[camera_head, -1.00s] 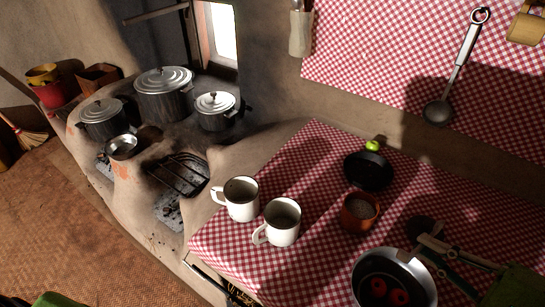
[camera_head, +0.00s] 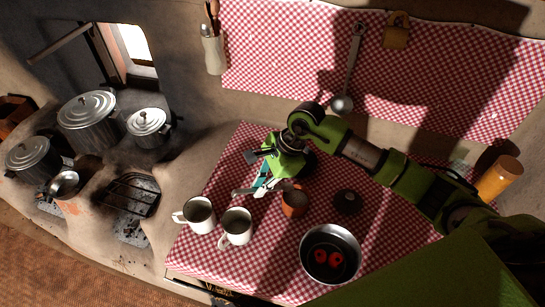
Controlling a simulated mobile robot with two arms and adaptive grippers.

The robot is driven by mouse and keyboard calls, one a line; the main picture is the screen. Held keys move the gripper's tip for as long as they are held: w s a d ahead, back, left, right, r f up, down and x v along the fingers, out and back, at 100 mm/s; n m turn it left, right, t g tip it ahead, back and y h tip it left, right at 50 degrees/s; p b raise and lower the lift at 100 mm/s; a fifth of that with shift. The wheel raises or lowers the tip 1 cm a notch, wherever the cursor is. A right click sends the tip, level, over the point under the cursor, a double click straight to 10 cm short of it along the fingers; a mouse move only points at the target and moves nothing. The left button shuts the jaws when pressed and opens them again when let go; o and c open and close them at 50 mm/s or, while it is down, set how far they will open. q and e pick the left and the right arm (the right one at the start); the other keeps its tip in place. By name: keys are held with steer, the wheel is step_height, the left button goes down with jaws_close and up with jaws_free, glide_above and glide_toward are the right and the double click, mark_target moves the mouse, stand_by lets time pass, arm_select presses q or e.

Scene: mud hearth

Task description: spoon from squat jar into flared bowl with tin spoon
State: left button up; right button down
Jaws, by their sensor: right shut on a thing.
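The squat jar is a reddish-brown pot (camera_head: 294,203) on the checked cloth. The flared bowl looks to be the dark bowl (camera_head: 309,163), mostly hidden behind my right wrist. My right gripper (camera_head: 263,185) points down over the cloth, just left of the jar and above the mugs. It is shut on a slim grey thing, which looks like the tin spoon (camera_head: 241,191). The spoon lies across the fingertips, small and partly hidden. I cannot tell whether it touches the cloth or carries anything. My left gripper is not in view.
Two white mugs (camera_head: 236,227) stand at the front left. A metal pan (camera_head: 326,274) with red pieces is in front of the jar. A dark round thing (camera_head: 347,201) lies right of the jar. A ladle (camera_head: 349,75) hangs on the wall. My right arm spans the right side.

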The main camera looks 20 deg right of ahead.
mark_target(283, 187)
steer(key=d+m, duration=0.1)
steer(key=d, duration=0.1)
steer(key=w+d+m+p, duration=0.1)
steer(key=d, duration=0.2)
steer(key=shift+w+r+g, duration=0.15)
steer(key=shift+w+g, duration=0.05)
steer(key=shift+g, duration=0.2)
steer(key=d+f+y+b, duration=0.1)
steer(key=y+b, duration=0.1)
steer(key=b, duration=0.1)
steer(key=d+f+y+b, duration=0.1)
steer(key=f+y+b, duration=0.1)
steer(key=b, duration=0.1)
steer(key=shift+s+d+t, duration=0.15)
steer(key=shift+d+t, duration=0.15)
steer(key=shift+a+f+b, duration=0.2)
steer(key=shift+f+b, duration=0.7)
steer(key=shift+b, duration=0.1)
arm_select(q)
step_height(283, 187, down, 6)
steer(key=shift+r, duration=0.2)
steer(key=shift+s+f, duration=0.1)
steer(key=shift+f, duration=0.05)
arm_select(e)
steer(key=shift+f, duration=0.2)
